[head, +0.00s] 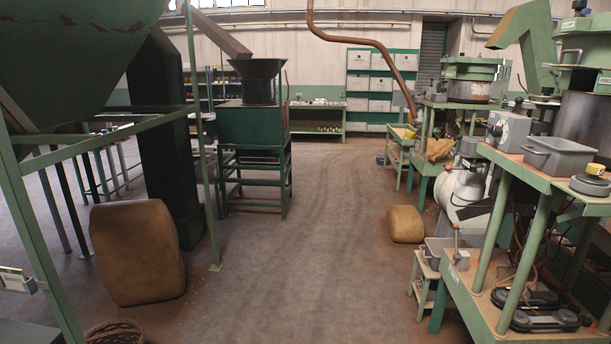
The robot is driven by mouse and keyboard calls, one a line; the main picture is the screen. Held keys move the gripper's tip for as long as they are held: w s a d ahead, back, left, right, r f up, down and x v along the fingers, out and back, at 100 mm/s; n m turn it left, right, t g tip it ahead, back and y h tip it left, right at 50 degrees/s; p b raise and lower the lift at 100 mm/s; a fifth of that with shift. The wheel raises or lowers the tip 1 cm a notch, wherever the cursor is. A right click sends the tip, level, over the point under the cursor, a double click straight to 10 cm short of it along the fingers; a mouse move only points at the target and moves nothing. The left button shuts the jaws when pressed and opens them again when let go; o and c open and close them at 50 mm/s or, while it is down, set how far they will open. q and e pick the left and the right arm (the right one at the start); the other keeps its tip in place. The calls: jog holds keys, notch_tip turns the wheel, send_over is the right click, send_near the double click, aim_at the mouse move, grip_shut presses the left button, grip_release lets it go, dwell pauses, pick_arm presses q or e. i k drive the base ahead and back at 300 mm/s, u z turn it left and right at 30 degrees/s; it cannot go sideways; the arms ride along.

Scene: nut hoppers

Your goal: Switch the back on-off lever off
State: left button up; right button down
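A grey control box (508,132) with dials is higher up on the right, near a machine. A small pale box (16,281) with a short projecting part sits on the green frame at the left edge; I cannot tell if that part is a lever. I cannot tell which, if any, of these is the back on-off lever, or its position. Neither of my grippers is in view.
The grey floor (290,270) is clear down the middle. A large brown sack (137,252) and a wicker basket (115,333) are at left. A smaller sack (405,224) lies at right. A green hopper stand (252,125) stands farther back. A green bench (490,310) fills the right.

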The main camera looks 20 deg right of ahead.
aim_at(479, 121)
jog(key=u, duration=0.05)
jog(key=i, duration=2.1)
jog(key=z, duration=1)
jog(key=i, duration=1.3)
jog(key=z, duration=1.75)
jog(key=i, duration=0.6)
jog(key=z, duration=0.35)
